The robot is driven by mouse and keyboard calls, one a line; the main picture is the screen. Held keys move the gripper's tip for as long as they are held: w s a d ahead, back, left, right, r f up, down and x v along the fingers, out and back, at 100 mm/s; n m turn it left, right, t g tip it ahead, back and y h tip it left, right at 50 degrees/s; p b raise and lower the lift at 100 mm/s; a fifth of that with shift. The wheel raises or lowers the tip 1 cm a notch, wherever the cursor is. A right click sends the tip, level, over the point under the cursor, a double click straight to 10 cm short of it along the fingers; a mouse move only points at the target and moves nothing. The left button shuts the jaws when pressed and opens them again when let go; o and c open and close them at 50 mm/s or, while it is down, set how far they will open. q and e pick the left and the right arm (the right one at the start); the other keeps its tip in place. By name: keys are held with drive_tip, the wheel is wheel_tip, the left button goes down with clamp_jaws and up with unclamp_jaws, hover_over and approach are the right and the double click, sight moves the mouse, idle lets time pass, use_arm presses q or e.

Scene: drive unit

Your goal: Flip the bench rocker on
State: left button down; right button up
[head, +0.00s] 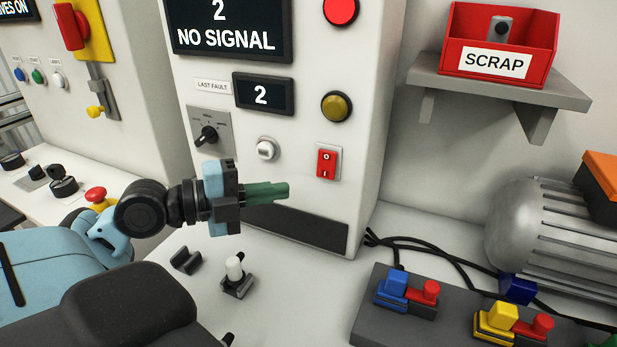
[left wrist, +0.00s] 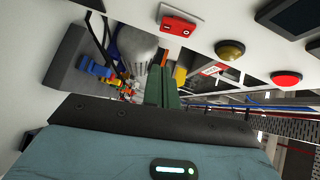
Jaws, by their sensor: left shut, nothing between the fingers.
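The bench rocker (head: 327,163) is a red rocker switch marked O and I, on a pale plate on the front of the white cabinet. It also shows in the left wrist view (left wrist: 178,25), near the top. My left gripper (head: 286,190) has green fingers that are shut and empty. In the head view the fingertips are left of the rocker and a little lower, apart from it. In the left wrist view the fingers (left wrist: 161,88) point up the picture, below the rocker. My right gripper is not in view.
A round white button (head: 266,149) and a rotary knob (head: 207,135) sit left of the rocker. An amber button (head: 337,107) is above it. A white-topped toggle lever (head: 235,270) stands on the bench. Colored connectors (head: 398,288) and a motor (head: 535,235) are at right.

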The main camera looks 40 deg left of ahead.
sight(331, 177)
use_arm(q)
drive_tip(key=w, duration=0.2)
drive_tip(key=w+d+p, duration=0.1)
drive_tip(key=w, duration=0.2)
drive_tip(key=w+f, duration=0.1)
drive_tip(key=w, duration=0.2)
drive_tip(key=shift+d+p, duration=0.3)
drive_tip(key=shift+d, duration=0.05)
drive_tip(key=shift+f, duration=0.1)
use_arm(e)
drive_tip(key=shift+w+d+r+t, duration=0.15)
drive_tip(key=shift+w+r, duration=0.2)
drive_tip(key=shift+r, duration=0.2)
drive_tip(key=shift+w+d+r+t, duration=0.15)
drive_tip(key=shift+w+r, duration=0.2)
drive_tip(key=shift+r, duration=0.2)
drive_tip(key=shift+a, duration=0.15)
